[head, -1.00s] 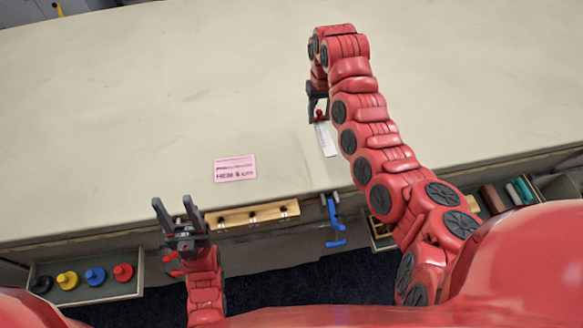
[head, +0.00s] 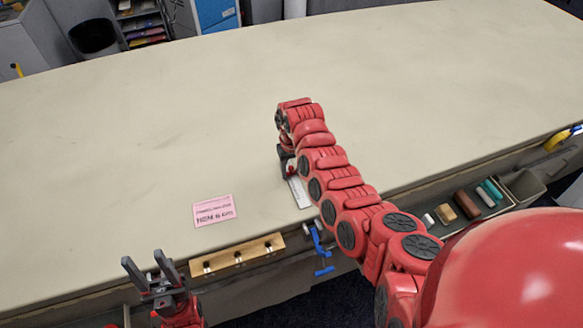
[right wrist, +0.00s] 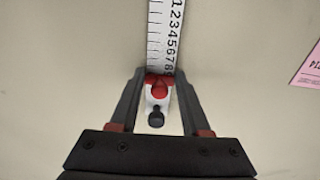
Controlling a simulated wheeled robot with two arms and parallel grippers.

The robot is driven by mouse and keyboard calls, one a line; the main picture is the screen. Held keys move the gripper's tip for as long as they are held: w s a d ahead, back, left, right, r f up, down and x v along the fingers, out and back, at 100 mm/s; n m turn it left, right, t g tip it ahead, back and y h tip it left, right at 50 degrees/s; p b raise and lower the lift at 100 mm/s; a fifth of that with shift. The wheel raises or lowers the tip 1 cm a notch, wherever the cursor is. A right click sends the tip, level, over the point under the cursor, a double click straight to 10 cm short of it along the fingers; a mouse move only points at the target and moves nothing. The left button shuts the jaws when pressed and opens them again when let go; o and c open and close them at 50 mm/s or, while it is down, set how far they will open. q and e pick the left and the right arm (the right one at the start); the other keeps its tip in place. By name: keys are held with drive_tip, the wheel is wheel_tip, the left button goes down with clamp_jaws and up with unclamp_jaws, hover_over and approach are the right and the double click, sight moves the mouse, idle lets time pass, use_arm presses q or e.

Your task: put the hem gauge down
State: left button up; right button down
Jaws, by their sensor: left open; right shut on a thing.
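The hem gauge is a white ruler with black numbers and a red slider. In the right wrist view the hem gauge (right wrist: 166,35) points away between my fingers. In the head view the hem gauge (head: 299,192) shows partly beside my arm, low over or on the table; contact with the cloth cannot be told. My right gripper (head: 287,165) is shut on its slider end; the right gripper also fills the lower right wrist view (right wrist: 157,90). My left gripper (head: 150,268) is open and empty in front of the table's near edge. A pink card (head: 214,210) reading HEM 6 cm lies left of the gauge.
The cloth table (head: 150,120) is mostly clear. A wooden strip (head: 238,255) with dark knobs and a blue clamp (head: 319,245) sit at the near edge. A drawer (head: 455,228) with colored blocks is open at right. A black bin (head: 94,37) stands beyond the table.

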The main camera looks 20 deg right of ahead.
drive_tip(key=shift+a, duration=0.1)
drive_tip(key=shift+c, duration=1.8)
unclamp_jaws()
drive_tip(key=shift+f, duration=0.1)
